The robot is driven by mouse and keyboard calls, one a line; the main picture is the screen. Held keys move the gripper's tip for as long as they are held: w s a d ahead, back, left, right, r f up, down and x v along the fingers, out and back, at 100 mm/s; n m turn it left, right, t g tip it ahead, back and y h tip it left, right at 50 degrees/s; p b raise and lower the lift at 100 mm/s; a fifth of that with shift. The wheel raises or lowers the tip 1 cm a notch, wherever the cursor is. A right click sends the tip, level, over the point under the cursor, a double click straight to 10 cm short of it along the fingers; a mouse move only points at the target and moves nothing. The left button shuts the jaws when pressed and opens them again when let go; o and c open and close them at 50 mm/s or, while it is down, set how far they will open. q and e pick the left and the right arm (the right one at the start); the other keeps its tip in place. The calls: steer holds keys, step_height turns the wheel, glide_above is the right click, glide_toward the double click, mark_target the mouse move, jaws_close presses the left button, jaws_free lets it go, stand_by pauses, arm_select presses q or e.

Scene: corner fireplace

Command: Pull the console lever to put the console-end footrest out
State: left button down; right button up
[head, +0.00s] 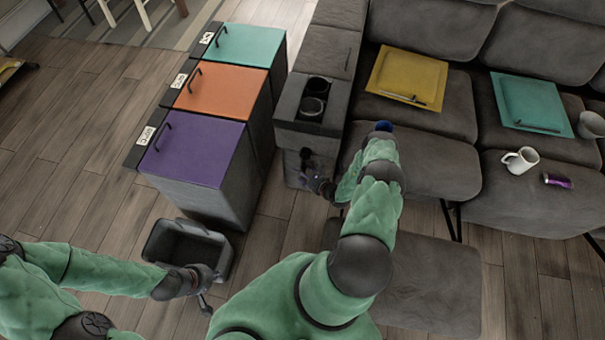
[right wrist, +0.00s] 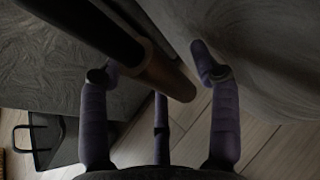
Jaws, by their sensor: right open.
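The dark console lever (right wrist: 165,72) runs in from the upper left of the right wrist view, with a brownish band near its blunt end. Its end lies between the spread fingers of my right gripper (right wrist: 160,95), and the gripper is open. I cannot tell whether any finger touches it. In the head view a dark knob (head: 305,154) shows at the front of the grey console (head: 297,124), beside my right gripper (head: 321,184). The console-end seat (head: 432,165) is grey. A flat grey padded panel (head: 430,285) lies in front of it, partly behind my arm. My left gripper (head: 203,291) is low at the left.
A grey bin (head: 215,244) stands by my left gripper, near purple (head: 195,152), orange (head: 222,87) and teal (head: 245,43) lidded units. A white mug (head: 519,160) and purple can (head: 557,181) rest on the right grey section.

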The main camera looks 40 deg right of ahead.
jaws_close()
steer(key=shift+s+a, duration=0.1)
steer(key=shift+s+a+r+m+g+y+p, duration=0.8)
steer(key=shift+a+m+g+p, duration=0.1)
steer(key=shift+a, duration=0.1)
steer(key=shift+s+a+r+m+g+y+p, duration=0.7)
steer(key=shift+s+a+m+g+p, duration=0.1)
steer(key=shift+a+g, duration=0.15)
